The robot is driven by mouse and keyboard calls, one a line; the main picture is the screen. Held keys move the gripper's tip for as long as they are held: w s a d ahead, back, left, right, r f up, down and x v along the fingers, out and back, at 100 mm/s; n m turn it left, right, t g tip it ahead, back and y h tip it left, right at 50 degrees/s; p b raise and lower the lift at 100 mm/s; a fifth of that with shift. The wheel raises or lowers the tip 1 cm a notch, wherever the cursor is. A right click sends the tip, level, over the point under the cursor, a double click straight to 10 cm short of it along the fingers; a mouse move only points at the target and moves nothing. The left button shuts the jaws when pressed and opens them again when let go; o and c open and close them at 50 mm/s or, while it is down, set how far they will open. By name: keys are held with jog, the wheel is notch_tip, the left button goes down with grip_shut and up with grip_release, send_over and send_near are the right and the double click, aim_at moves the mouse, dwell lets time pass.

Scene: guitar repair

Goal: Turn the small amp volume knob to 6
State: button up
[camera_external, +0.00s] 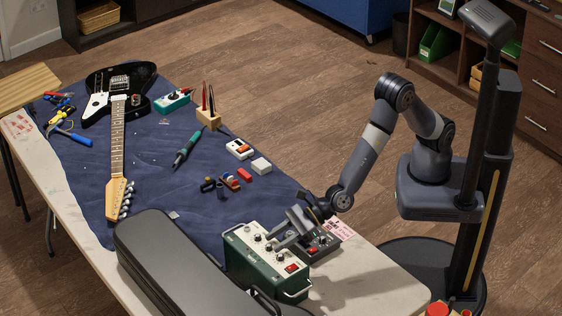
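The small green amp (262,268) stands at the near end of the table, with a pale control panel on top. The panel carries several dark knobs, among them one knob (257,238) at its upper part, and a red switch (291,267). My gripper (276,243) reaches down over the panel from the right, its fingers close to the knobs. I cannot tell which knob it is at, whether it touches one, or how far apart the fingers are. The numbers around the knobs are too small to read.
A black guitar case (165,262) lies left of the amp. A grey tray (325,243) with small parts sits right beside it, under my wrist. A black electric guitar (117,130), soldering iron (187,148) and small tools lie farther back on the blue cloth (80,165).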

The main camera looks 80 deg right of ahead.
jog(key=shift+w+a+f, duration=0.15)
jog(key=shift+w+a, duration=0.05)
jog(key=shift+w, duration=0.15)
grip_shut()
dwell(0.3)
